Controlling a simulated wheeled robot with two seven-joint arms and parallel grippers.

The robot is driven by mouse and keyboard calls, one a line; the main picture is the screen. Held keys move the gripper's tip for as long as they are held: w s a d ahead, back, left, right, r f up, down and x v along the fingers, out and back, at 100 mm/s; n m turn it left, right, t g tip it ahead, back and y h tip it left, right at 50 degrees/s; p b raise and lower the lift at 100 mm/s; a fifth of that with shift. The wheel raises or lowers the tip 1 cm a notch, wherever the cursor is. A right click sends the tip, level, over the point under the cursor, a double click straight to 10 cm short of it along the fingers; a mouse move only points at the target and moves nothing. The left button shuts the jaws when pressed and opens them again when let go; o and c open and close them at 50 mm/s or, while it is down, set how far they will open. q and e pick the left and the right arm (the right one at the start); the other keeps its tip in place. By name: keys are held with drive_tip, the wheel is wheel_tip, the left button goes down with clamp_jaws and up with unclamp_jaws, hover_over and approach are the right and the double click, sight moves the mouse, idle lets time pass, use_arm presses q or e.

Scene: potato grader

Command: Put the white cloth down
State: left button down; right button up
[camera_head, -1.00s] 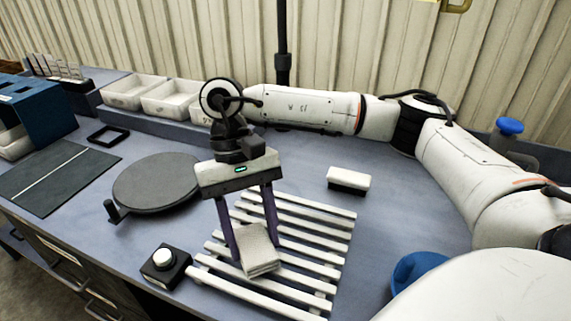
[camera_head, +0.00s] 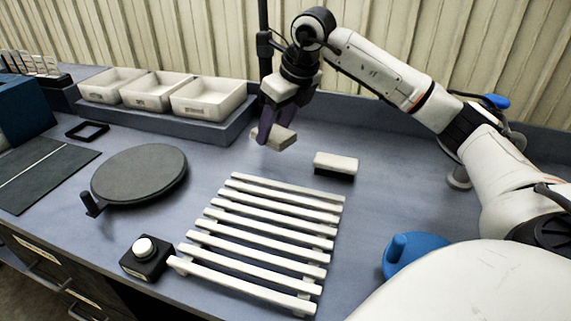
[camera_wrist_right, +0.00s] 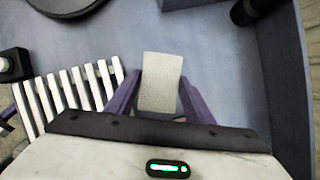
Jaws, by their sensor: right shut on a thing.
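The white cloth (camera_head: 283,138) is a small folded pad held between the purple fingers of my right gripper (camera_head: 265,130). It is at the back of the table, behind the slatted rack. In the right wrist view the cloth (camera_wrist_right: 160,84) sits between the two fingers (camera_wrist_right: 160,100), with bluish table surface around it. The gripper is shut on it. I cannot tell for sure how far the cloth is above the table.
The white slatted rack (camera_head: 262,232) is empty. A white block with a dark base (camera_head: 336,163) stands right of the cloth. White bins (camera_head: 208,98) stand on a raised ledge to the left. A round dark turntable (camera_head: 139,173) and a button box (camera_head: 146,258) are nearer. Clear table lies around the block.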

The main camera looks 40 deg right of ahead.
sight(296, 136)
drive_tip(key=d+r+m+h, duration=0.1)
drive_tip(key=d+m+h, duration=0.1)
drive_tip(key=d+m, duration=0.2)
drive_tip(key=shift+m, duration=0.4)
drive_tip(key=f, duration=0.9)
drive_tip(key=shift+w+d+f, duration=0.15)
drive_tip(key=shift+w+f, duration=0.15)
drive_tip(key=shift+f, duration=0.05)
drive_tip(key=shift+f, duration=0.1)
drive_tip(key=o, duration=1)
drive_tip(key=v, duration=1.2)
drive_tip(key=shift+w+d+r, duration=0.1)
drive_tip(key=shift+w+r, duration=0.05)
drive_tip(key=shift+r, duration=0.1)
